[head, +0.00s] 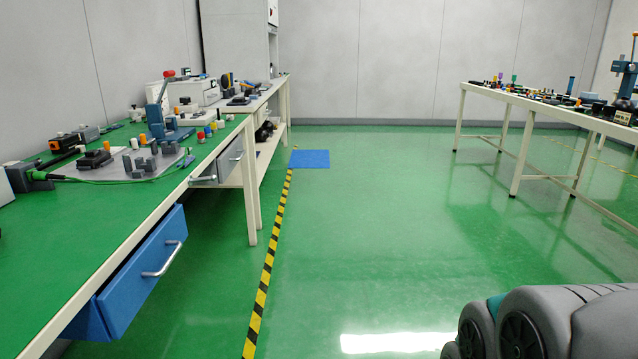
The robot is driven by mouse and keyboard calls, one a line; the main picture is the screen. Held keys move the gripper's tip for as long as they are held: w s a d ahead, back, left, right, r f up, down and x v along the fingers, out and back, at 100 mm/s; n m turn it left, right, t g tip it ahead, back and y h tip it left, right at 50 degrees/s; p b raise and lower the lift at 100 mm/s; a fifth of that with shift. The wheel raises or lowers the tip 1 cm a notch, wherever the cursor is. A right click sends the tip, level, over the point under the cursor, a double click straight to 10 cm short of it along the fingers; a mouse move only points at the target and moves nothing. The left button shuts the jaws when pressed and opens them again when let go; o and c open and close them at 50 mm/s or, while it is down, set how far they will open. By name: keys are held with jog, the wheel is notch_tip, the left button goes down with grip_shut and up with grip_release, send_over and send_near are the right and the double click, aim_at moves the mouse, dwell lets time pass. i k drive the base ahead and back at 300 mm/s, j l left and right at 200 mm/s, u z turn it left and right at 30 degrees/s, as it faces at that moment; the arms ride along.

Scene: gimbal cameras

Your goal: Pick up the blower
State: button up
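I cannot pick out a blower with certainty among the small items in the head view. Several small tools and devices stand on the long green-topped workbench (60,265) at the left, and more stand on the table (500,92) at the right. They are too small and far away to name surely. My gripper is out of view, so its state and anything in it are hidden.
A blue drawer (135,270) and a grey drawer (230,160) stick out from the left bench. A blue mat (309,158) and a yellow-black floor stripe (265,280) lie beside it. The green floor (370,230) between bench and table is clear.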

aim_at(225, 78)
jog(key=i+u, duration=0.15)
jog(key=i, duration=0.55)
jog(key=i+l+u, duration=0.1)
jog(key=i, duration=0.6)
jog(key=i+l+u, duration=0.15)
jog(key=i, duration=0.5)
jog(key=i+l+u, duration=0.35)
jog(key=i, duration=0.15)
jog(key=i+l+u, duration=0.35)
jog(key=i+l, duration=0.05)
jog(key=i, duration=0.1)
